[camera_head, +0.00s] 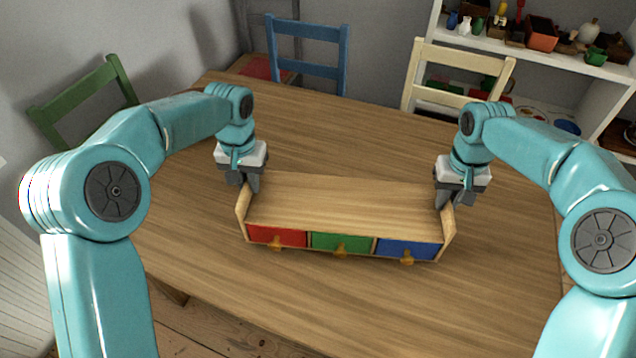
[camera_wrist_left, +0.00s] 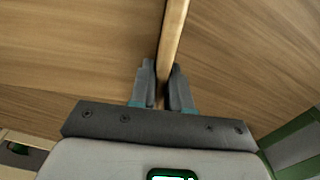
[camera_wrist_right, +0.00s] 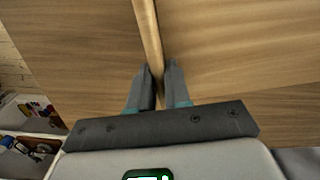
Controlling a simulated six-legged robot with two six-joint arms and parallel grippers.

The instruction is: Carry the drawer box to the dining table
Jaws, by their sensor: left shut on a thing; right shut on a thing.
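The drawer box (camera_head: 340,200) is a long wooden box with a red, a green and a blue drawer front, each with a small knob. It is upright over the dining table (camera_head: 480,290); I cannot tell whether it touches the tabletop. My left gripper (camera_head: 250,186) is shut on its left end panel, and the panel edge shows between the fingers in the left wrist view (camera_wrist_left: 164,85). My right gripper (camera_head: 442,200) is shut on its right end panel, which also runs between the fingers in the right wrist view (camera_wrist_right: 158,82).
A green chair (camera_head: 85,95), a blue chair (camera_head: 308,55) and a cream chair (camera_head: 460,75) stand around the table. A white shelf (camera_head: 560,62) with several pots and small items is at the back right. The tabletop around the box is clear.

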